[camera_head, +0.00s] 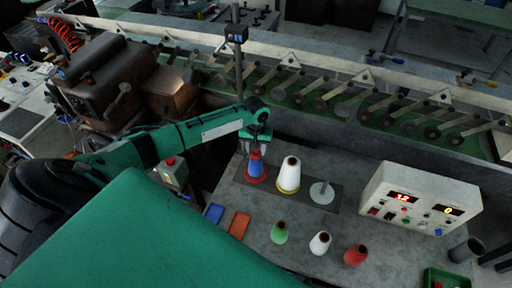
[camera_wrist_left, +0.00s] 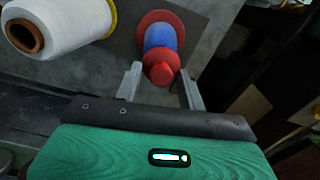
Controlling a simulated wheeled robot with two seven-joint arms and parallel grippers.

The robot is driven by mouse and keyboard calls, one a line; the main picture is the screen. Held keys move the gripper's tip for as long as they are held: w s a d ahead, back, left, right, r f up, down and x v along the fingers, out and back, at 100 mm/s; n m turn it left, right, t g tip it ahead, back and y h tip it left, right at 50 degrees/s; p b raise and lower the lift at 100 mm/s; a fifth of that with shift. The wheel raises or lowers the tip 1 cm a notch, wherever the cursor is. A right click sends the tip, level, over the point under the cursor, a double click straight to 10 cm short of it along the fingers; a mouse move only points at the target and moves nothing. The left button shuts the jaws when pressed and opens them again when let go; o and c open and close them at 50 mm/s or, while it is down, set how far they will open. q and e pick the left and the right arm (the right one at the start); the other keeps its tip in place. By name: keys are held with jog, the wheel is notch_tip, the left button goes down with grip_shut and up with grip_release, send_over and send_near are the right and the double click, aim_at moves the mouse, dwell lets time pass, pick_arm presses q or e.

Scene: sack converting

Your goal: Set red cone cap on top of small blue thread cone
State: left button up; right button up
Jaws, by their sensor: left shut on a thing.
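The small blue thread cone (camera_head: 257,168) stands upright on a red round base at the left of the dark mat; it also shows in the left wrist view (camera_wrist_left: 160,35). My left gripper (camera_head: 255,147) is right above it, pointing down. It is shut on the red cone cap (camera_wrist_left: 160,70), which sits between the two fingers (camera_wrist_left: 160,80). The cap is lined up over the cone's top and overlaps it in both views. I cannot tell whether the cap touches the cone. My right gripper is not in view.
A large white cone (camera_head: 289,176) stands close to the right of the blue one, then a bare spindle (camera_head: 322,192). Small green (camera_head: 280,233), white (camera_head: 320,243) and red (camera_head: 355,255) cones stand in front. A control box (camera_head: 420,198) is at the right.

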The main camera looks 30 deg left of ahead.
pick_arm(q)
jog(key=shift+f, duration=0.6)
dwell(0.4)
jog(key=o, duration=1)
jog(key=shift+o, duration=0.2)
jog(key=shift+r, duration=0.1)
notch_tip(320, 180, up, 14)
jog(key=b, duration=0.4)
jog(key=shift+f, duration=0.2)
jog(key=shift+f, duration=0.1)
